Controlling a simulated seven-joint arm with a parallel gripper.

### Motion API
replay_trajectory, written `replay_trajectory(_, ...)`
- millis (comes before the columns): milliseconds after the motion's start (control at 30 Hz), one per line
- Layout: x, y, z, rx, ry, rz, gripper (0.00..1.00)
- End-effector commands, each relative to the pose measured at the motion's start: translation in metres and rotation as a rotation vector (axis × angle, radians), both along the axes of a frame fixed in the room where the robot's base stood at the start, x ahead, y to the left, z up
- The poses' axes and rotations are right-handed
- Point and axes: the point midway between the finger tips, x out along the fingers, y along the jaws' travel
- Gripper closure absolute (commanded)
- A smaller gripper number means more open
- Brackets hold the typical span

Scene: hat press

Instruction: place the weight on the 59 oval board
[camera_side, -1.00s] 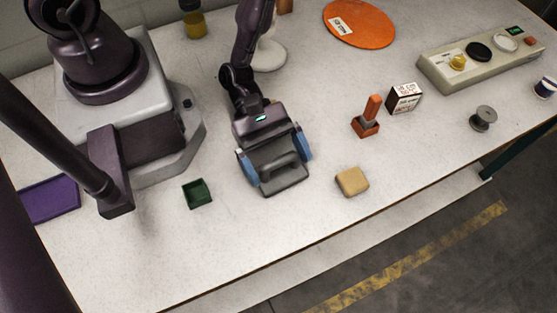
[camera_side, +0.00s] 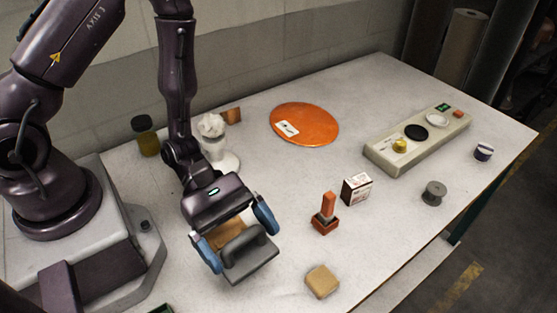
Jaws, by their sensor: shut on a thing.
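The weight (camera_side: 252,255) is a dark grey block with a raised handle. It is between the blue-padded fingers of my gripper (camera_side: 236,236), which is shut on it near the front of the table. I cannot tell how far its underside is from the tabletop. An orange oval board (camera_side: 305,119) lies flat toward the back of the table, with a white label (camera_side: 287,128) whose writing is too small to read. The board is clear, well behind and to the right of my gripper. A brown surface (camera_side: 228,232) shows between my fingers, partly hidden.
A red-handled stamp-like tool (camera_side: 325,215), a small printed box (camera_side: 356,189) and a tan block (camera_side: 321,281) stand right of my gripper. A control panel (camera_side: 417,140), a grey spool (camera_side: 434,192) and a white stand (camera_side: 222,160) are farther off.

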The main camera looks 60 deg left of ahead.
Motion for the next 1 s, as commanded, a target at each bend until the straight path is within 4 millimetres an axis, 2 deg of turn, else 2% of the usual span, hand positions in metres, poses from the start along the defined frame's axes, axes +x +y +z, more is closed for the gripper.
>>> replay_trajectory(167,0.05,0.025,-0.002,-0.002,-0.008,0.165,0.5)
replay_trajectory(267,0.089,0.053,-0.001,-0.002,-0.009,0.307,0.5)
replay_trajectory(400,0.14,0.102,0.004,-0.003,-0.01,0.518,0.5)
replay_trajectory(600,0.195,0.184,0.018,-0.003,-0.011,0.803,0.5)
replay_trajectory(700,0.211,0.221,0.026,-0.002,-0.011,0.917,0.5)
replay_trajectory(800,0.221,0.249,0.033,-0.002,-0.009,1.002,0.5)
replay_trajectory(900,0.226,0.268,0.038,-0.001,-0.008,1.057,0.5)
replay_trajectory(1000,0.231,0.279,0.039,-0.003,-0.007,1.088,0.5)
